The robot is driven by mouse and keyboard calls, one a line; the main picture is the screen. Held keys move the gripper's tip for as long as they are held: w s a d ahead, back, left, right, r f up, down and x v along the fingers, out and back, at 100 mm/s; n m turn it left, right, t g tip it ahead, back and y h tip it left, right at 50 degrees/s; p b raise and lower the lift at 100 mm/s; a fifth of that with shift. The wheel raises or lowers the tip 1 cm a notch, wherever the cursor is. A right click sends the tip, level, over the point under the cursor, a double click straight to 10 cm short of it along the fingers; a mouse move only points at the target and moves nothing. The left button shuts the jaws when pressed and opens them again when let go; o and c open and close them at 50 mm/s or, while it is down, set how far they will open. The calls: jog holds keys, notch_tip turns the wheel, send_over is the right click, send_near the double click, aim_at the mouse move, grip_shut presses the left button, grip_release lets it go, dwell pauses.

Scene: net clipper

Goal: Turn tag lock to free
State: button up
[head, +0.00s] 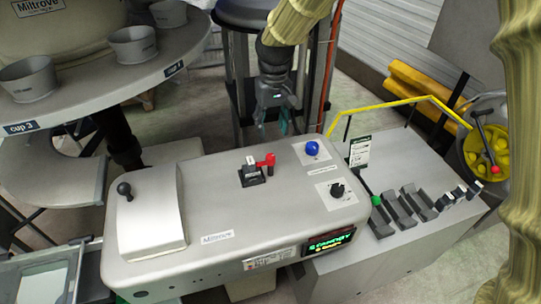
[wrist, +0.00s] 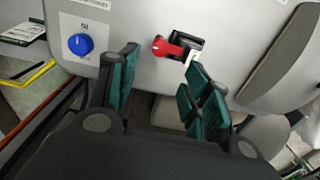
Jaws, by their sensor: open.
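A red lever (head: 267,159) sits beside a black slotted base (head: 252,177) with a white tab on the grey console (head: 215,215). In the wrist view the red lever (wrist: 167,47) lies just beyond my fingertips, nearly level with the gap between them. A blue knob (head: 312,149) and a black knob (head: 337,189) are on white plates to its right. The blue knob (wrist: 80,44) is at upper left in the wrist view. Labels are too small to read, so I cannot tell which control is the tag lock. My gripper (head: 275,128) is open and empty, beyond the console's back edge.
A hinged-looking cover with a black ball handle (head: 124,190) is at the console's left. Several black levers (head: 405,205) and a yellow rail (head: 400,103) are at right. A round table with cups (head: 133,45) is at upper left. The console's middle is clear.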

aim_at(271, 156)
jog(key=shift+s+a+f+p, duration=0.1)
jog(key=shift+f+p, duration=0.85)
jog(key=shift+f, duration=1.75)
jog(key=shift+s+f+p, duration=0.1)
jog(key=shift+f+p, duration=0.8)
jog(key=shift+f, duration=1.8)
jog(key=shift+w, duration=0.1)
jog(key=shift+c, duration=0.2)
jog(key=c, duration=1)
